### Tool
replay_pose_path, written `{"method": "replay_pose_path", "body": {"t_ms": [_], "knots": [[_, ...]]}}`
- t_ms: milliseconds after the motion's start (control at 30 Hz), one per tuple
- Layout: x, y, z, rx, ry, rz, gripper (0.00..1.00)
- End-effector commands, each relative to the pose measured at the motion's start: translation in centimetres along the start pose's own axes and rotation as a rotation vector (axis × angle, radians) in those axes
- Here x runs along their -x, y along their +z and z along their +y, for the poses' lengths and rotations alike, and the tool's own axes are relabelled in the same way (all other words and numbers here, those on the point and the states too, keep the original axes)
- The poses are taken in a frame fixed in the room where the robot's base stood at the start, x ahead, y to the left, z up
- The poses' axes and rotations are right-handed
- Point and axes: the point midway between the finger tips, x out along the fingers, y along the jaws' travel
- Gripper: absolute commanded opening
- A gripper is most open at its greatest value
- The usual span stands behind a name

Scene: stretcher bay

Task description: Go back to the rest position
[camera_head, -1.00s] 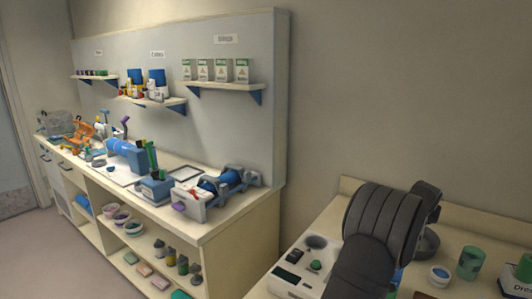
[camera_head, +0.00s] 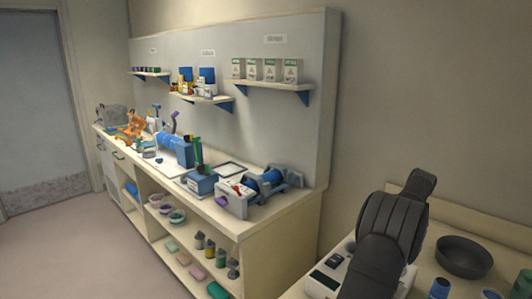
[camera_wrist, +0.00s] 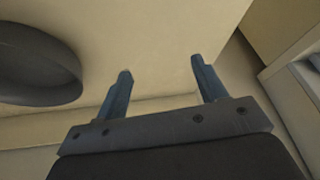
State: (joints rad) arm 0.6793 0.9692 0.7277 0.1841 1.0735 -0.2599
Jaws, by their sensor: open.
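My gripper (camera_wrist: 163,85) shows in the wrist view with its two fingers apart and nothing between them. It is over a cream surface, with the rim of a dark round bowl (camera_wrist: 40,65) to its left. In the head view my dark arm stands at the lower right, over the near counter; the gripper's fingers cannot be made out there. The dark bowl (camera_head: 464,256) sits on that counter, to the right of the arm.
A long workbench (camera_head: 290,214) with tools and bins runs along the wall at left. Shelves with boxes (camera_head: 270,70) hang above it. A pale device (camera_head: 325,280) stands beside my arm. Open floor (camera_head: 80,250) lies at lower left, before a door (camera_head: 45,110).

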Motion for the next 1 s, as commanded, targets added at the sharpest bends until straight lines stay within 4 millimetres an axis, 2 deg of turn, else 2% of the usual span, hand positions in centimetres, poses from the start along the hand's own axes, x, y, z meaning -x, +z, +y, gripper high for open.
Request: {"method": "replay_pose_path", "body": {"t_ms": [100,700,1000], "knots": [[-0.6,0.1,-2.5,0.039,-0.021,-0.051,0.65],[-2.9,2.1,-14.1,0.244,-0.091,-0.315,0.65],[-3.5,3.3,-18.4,0.328,-0.102,-0.41,0.65]]}}
